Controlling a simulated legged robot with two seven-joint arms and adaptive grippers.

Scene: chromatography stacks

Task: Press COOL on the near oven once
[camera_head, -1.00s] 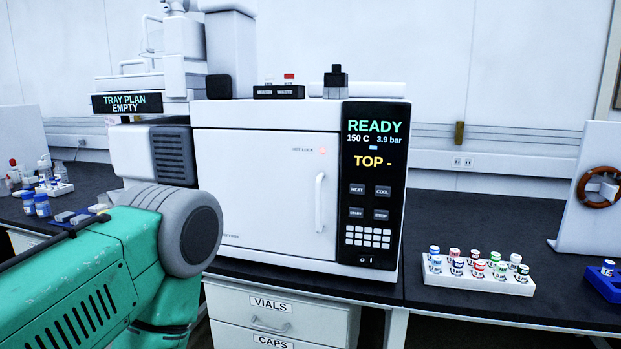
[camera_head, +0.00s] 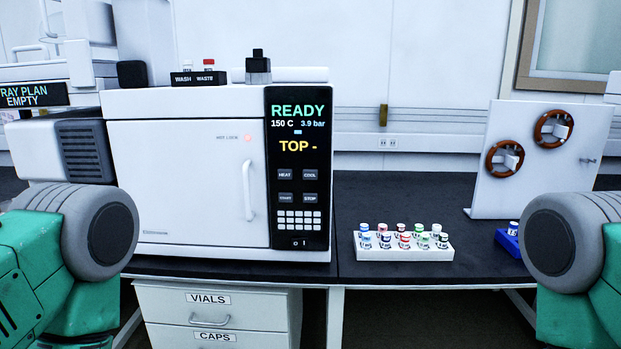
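The near oven (camera_head: 188,190) is a white box with a closed door and a vertical handle. It stands on the dark bench left of the middle. Its black panel (camera_head: 298,165) reads READY, 150 C, 3.9 bar and TOP -. The COOL button (camera_head: 310,175) is the upper right of the small grey buttons, beside HEAT (camera_head: 285,175) and above STOP (camera_head: 310,199). Green and grey parts of my arms show at both lower corners. Neither gripper is in view, and nothing covers the panel.
A white rack of capped vials (camera_head: 405,248) stands right of the oven. A white board with two brown rings (camera_head: 537,160) and a blue block (camera_head: 509,240) are farther right. WASH and WASTE bottles (camera_head: 198,76) sit on top. White drawers (camera_head: 215,312) are below the bench.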

